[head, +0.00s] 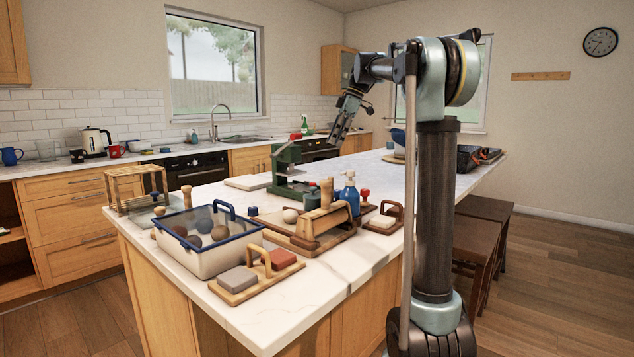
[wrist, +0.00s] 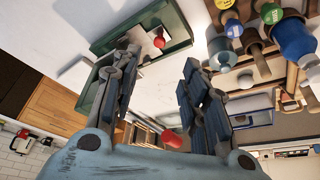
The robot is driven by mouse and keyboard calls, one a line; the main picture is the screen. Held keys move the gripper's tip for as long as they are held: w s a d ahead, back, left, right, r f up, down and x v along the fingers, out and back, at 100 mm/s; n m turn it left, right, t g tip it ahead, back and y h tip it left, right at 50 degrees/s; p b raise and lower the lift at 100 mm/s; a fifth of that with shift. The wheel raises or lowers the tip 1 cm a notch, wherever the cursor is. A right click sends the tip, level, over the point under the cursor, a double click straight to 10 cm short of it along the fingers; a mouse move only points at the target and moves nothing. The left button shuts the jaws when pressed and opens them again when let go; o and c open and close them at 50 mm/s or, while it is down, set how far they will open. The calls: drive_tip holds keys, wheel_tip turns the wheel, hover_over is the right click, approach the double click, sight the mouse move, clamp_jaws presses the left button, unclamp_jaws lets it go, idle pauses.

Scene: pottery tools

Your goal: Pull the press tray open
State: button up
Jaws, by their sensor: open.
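The green press (head: 286,165) stands on the white island counter, with a red-topped part (head: 295,136) above its body. Its low base (head: 290,190) sits on the counter; how far its tray is out cannot be told. In the wrist view, a green frame (wrist: 107,45) with a small red knob (wrist: 159,42) lies beyond my fingertips. A red handle (wrist: 172,139) on grey rods shows between my fingers. My gripper (head: 334,138) is open and empty, in the air above and right of the press, pointing down. Its fingers (wrist: 161,60) are apart and appear clear of the knob.
A blue-rimmed bin (head: 208,252) with balls, a wooden slab roller (head: 320,228), a blue bottle (head: 349,194) and wooden tool holders crowd the near counter. A pale board (head: 248,182) lies left of the press. The counter behind the press looks mostly clear.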

drive_tip(key=x, duration=0.5)
drive_tip(key=a+x, duration=0.1)
drive_tip(key=x, duration=1.1)
drive_tip(key=shift+s+a+r, duration=0.15)
drive_tip(key=shift+s+r, duration=0.05)
drive_tip(key=shift+r, duration=0.05)
clamp_jaws()
